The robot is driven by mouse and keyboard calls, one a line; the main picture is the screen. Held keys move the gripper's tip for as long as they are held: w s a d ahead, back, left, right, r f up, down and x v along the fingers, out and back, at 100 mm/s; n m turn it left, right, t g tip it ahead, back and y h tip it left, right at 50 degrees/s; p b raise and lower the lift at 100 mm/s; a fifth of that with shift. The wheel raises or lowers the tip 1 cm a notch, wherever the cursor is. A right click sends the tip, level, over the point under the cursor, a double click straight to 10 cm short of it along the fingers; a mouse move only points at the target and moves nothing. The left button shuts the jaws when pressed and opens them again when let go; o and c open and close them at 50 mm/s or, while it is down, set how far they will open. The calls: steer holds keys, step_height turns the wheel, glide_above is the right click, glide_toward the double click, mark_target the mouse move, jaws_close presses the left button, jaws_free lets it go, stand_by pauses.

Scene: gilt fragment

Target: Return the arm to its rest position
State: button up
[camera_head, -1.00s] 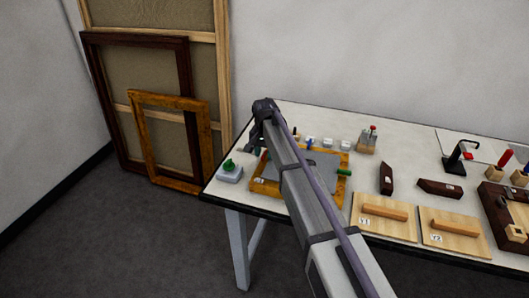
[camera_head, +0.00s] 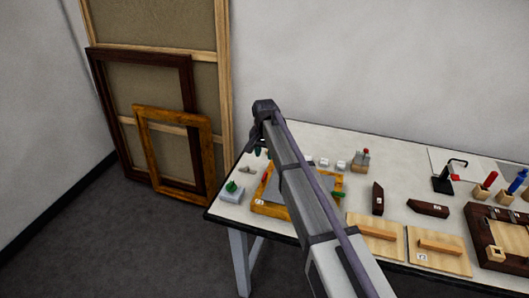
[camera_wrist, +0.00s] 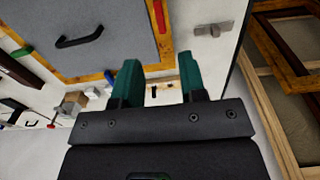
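My arm reaches from the bottom of the head view up over the left end of the table. My gripper (camera_head: 260,150) hangs at its far end, partly hidden by the arm. In the wrist view, the gripper's two green fingers (camera_wrist: 159,63) stand apart with nothing between them. Below them, the table top and the edge of a gilt wooden frame (camera_wrist: 98,76) around a grey panel (camera_wrist: 110,28) show.
The table (camera_head: 395,182) holds a green-knobbed block (camera_head: 232,192), dark wooden blocks (camera_head: 377,198), handled boards (camera_head: 439,248) and a black stand (camera_head: 443,184). The floor at left is clear.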

steer(key=s+d+n, duration=0.1)
steer(key=s+d, duration=1)
steer(key=s, duration=0.4)
steer(key=s+d+n, duration=0.2)
steer(key=s+d, duration=0.9)
steer(key=s, duration=0.5)
steer(key=shift+f, duration=0.2)
